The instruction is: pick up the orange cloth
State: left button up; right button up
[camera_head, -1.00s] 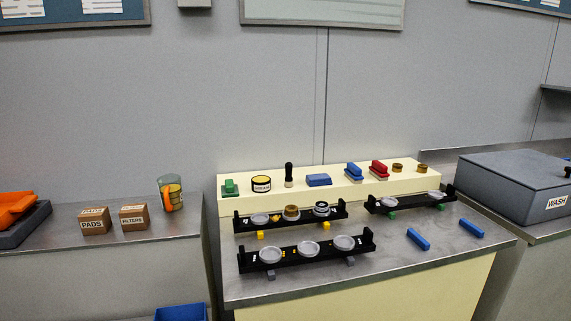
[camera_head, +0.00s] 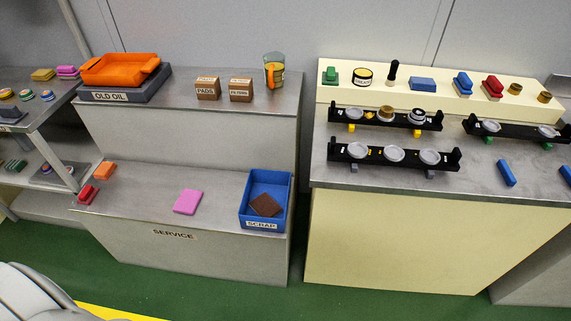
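A small orange folded piece (camera_head: 105,170), which looks like the orange cloth, lies at the left end of the lower SERVICE bench (camera_head: 140,205). A red item (camera_head: 88,194) lies just in front of it, near the bench's left edge. A pink folded cloth (camera_head: 187,201) lies farther right on the same bench. Neither of my grippers shows in the head view. A pale rounded part, probably of my own body, shows at the bottom left corner.
A blue SCRAP bin (camera_head: 247,213) with a brown piece stands at the bench's right end. Above, an orange tray (camera_head: 121,71) sits on the OLD OIL base (camera_head: 115,95), beside two boxes and a jug (camera_head: 273,72). A shelf rack stands left. Green floor lies in front.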

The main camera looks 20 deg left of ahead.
aim_at(105, 169)
jog(key=u, duration=2)
jog(key=i+j, duration=0.15)
jog(key=j+z, duration=0.05)
